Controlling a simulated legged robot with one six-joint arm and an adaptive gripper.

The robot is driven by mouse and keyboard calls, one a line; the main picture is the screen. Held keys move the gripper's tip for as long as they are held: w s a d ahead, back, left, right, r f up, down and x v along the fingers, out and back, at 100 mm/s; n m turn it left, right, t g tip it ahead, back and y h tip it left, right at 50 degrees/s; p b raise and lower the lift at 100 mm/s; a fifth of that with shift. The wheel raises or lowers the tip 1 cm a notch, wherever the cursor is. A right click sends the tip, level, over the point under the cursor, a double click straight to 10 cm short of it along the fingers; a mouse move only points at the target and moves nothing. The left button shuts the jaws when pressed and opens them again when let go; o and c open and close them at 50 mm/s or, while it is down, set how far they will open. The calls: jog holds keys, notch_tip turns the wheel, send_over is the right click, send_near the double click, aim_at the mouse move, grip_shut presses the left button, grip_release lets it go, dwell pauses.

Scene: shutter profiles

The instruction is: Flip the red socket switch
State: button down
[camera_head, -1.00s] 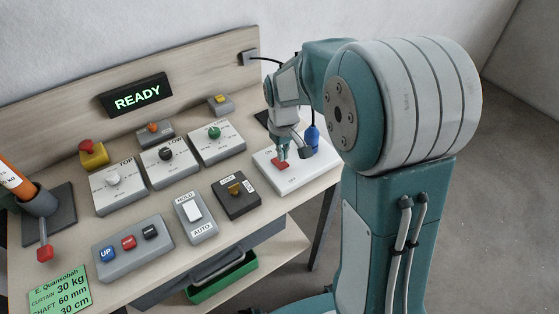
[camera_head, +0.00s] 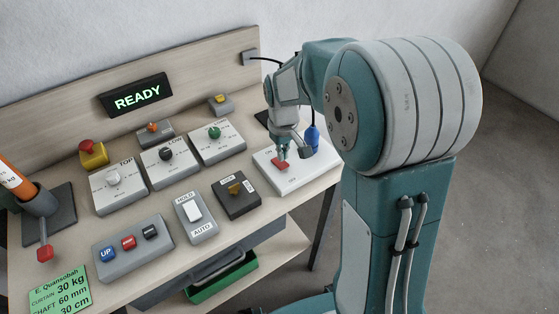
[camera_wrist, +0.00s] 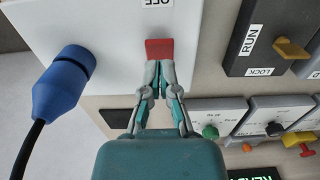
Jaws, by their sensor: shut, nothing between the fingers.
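The red socket switch (camera_head: 280,164) is a small red rocker on a white socket panel (camera_head: 300,178) at the right end of the bench. In the wrist view the red switch (camera_wrist: 159,48) lies straight beyond my fingertips, with an "OFF" label on its far side. My gripper (camera_head: 284,153) is shut and empty, and its tips are right at the switch; it also shows in the wrist view (camera_wrist: 160,66). The tips cover the near edge of the switch, and I cannot tell whether they touch it. A blue plug (camera_wrist: 62,82) sits in the socket beside the switch.
The RUN/LOCK key box (camera_head: 236,194) stands left of the panel. Several knob boxes, such as the green knob one (camera_head: 216,141), stand behind it. The HOLD/AUTO switch (camera_head: 194,216) and button box (camera_head: 133,247) are farther left. A display (camera_head: 136,96) reads READY.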

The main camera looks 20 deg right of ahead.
aim_at(283, 165)
jog(key=shift+f, duration=1.4)
dwell(0.9)
jog(key=shift+r, duration=3.55)
jog(key=s+r+m+t, duration=0.1)
jog(key=s+r, duration=0.4)
jog(key=s, duration=0.5)
jog(key=s+r+m+t, duration=0.2)
jog(key=s+r+t, duration=0.2)
jog(key=s, duration=0.7)
jog(key=shift+r+m+t, duration=0.3)
jog(key=shift+r, duration=0.2)
